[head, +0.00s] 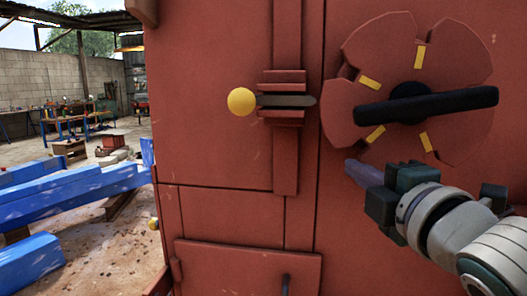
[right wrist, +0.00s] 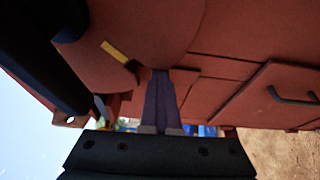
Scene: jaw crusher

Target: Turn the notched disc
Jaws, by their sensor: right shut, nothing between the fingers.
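The notched disc (head: 462,68) is a red-brown plate with several lobes and yellow marks on the upright red machine face. A black bar handle (head: 455,101) crosses its middle, nearly level and tilted slightly up to the right. The disc (right wrist: 150,25) and part of the bar (right wrist: 38,60) also show in the right wrist view. My right gripper (head: 351,167) is just below the disc's lower left edge, its fingers together and empty. In the right wrist view the fingers (right wrist: 161,88) point toward the disc's rim; I cannot tell whether they touch. My left gripper is out of view.
A bolt (head: 287,101) with a yellow knob (head: 241,102) sits left of the disc, its pointed tip close to the disc's left lobe. A lower panel with a dark handle (head: 285,286) is below. Blue beams (head: 75,195) lie at the left, on open yard ground.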

